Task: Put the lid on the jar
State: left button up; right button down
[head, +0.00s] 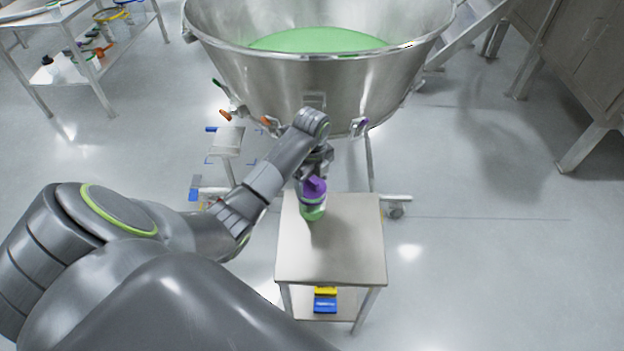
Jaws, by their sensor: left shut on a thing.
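A small jar (311,212) with green contents stands upright near the back left corner of the small steel table (345,250). A purple lid (314,187) is directly above the jar's mouth. The lid hides the jar's opening, and I cannot tell whether it touches the rim. My left gripper (316,176) points down from above and is shut on the purple lid. Its fingertips are small and partly hidden. My right gripper is out of view.
A large steel bowl (310,80) holding green powder stands close behind the table. Blue and yellow boxes (325,300) lie on the table's lower shelf. A shelf rack (85,60) stands at the back left. The tabletop right of the jar is clear.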

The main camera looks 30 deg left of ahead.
aim_at(312, 179)
pick_arm(q)
jog(key=shift+f+b, duration=0.45)
jog(key=shift+f, duration=0.2)
jog(key=o, duration=1)
notch_tip(312, 179, up, 7)
jog(key=shift+r+p, duration=0.15)
jog(key=shift+p, duration=0.25)
jog(key=shift+r+p, duration=4.85)
jog(key=shift+r, duration=0.2)
